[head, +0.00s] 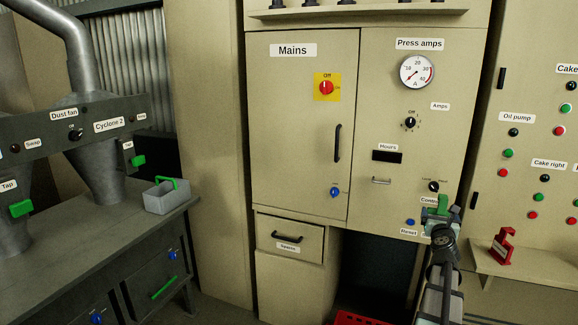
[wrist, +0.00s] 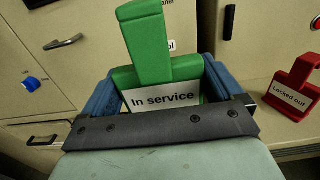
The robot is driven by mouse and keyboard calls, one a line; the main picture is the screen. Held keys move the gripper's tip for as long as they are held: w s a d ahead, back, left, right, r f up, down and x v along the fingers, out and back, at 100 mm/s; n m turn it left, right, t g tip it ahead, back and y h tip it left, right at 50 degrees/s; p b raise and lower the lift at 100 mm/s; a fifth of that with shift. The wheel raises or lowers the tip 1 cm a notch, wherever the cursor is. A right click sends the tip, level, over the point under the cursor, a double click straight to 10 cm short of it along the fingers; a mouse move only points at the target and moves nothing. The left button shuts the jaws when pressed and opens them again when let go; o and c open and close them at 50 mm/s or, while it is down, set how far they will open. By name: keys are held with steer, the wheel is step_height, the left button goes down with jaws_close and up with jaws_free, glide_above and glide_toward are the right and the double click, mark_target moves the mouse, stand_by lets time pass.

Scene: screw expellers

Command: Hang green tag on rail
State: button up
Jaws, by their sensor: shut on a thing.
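My gripper (head: 440,214) is in front of the cabinet's right-hand panel, at its lower right by the Control label. In the wrist view, the blue fingers of my gripper (wrist: 158,88) are shut on a green tag (wrist: 147,45) from both sides. The tag has a white "In service" label and a tall green upper part standing up between the fingers. A small metal rail (head: 381,181) is fixed below the dark Hours display, up and left of my gripper. It also shows in the wrist view (wrist: 63,42), left of the tag and apart from it.
A red "Locked out" tag (head: 503,247) stands on a shelf (head: 535,268) just right of my gripper. A blue Reset button (head: 410,222) and a black knob (head: 433,186) are close to my gripper. A grey bin (head: 168,202) sits on the left bench.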

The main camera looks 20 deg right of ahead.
steer(key=w+a+r+n+t+y, duration=0.1)
steer(key=w+a+n+t+y, duration=0.2)
steer(key=w+a, duration=1.05)
steer(key=w+a+r+n+y, duration=0.1)
steer(key=w+a+n+y, duration=0.35)
steer(key=a, duration=1.95)
steer(key=w+a+r+n+t+y, duration=0.15)
steer(key=w+a+y, duration=0.4)
steer(key=a, duration=1.35)
steer(key=s+d+f+m+h, duration=0.1)
steer(key=s+d+m+h, duration=0.1)
steer(key=d, duration=1.2)
steer(key=s+d+f+m+g+h, duration=0.1)
steer(key=s+d+h, duration=0.3)
steer(key=d, duration=1)
steer(key=s+d+f+m+g+h, duration=0.1)
steer(key=s+d+f+m+h, duration=0.1)
steer(key=d, duration=1.3)
steer(key=shift+s+f+m+h, duration=0.15)
steer(key=shift+s+m+h, duration=0.75)
steer(key=shift+s, duration=1)
steer(key=shift+w+d, duration=0.1)
steer(key=shift+x, duration=7.9)
steer(key=shift+d+f, duration=0.1)
steer(key=shift+f, duration=0.75)
